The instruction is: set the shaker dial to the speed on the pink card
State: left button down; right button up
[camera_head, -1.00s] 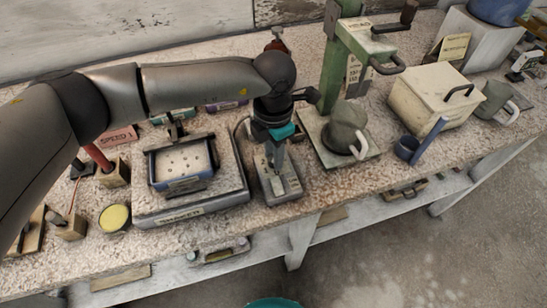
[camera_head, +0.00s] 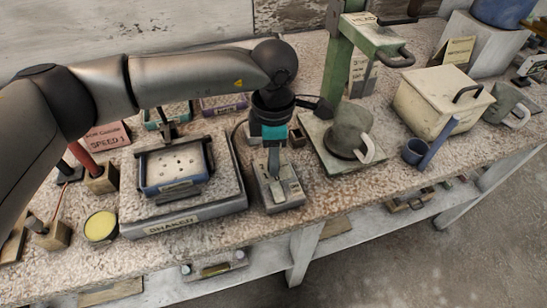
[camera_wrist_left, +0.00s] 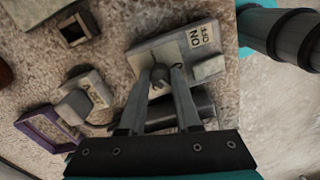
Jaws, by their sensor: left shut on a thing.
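The pink card (camera_head: 107,136) reads SPEED 1 and stands at the back left of the bench, partly behind my arm. The shaker (camera_head: 186,212) carries a framed platform (camera_head: 178,168) with a pale, dotted top. A small grey control box (camera_head: 287,193) stands right of it; in the left wrist view the box (camera_wrist_left: 180,45) shows an ON/OFF label and a pale block at its side. My left gripper (camera_wrist_left: 159,76) points down at the box and is shut on a small dark dial knob (camera_wrist_left: 158,82). The fingers hide most of the dial and its marks. My right gripper is out of view.
A green stand (camera_head: 338,70) with a grey jug (camera_head: 349,130) is close to the box's right. A yellow-topped jar (camera_head: 100,225) sits left of the shaker.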

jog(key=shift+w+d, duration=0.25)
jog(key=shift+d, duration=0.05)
pick_arm(q)
jog(key=c, duration=0.6)
grip_release()
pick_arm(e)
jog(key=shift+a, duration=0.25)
pick_arm(q)
jog(key=shift+r, duration=0.15)
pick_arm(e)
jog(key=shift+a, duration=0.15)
pick_arm(q)
notch_tip(320, 180, up, 15)
jog(key=p, duration=0.1)
jog(key=shift+p, duration=0.35)
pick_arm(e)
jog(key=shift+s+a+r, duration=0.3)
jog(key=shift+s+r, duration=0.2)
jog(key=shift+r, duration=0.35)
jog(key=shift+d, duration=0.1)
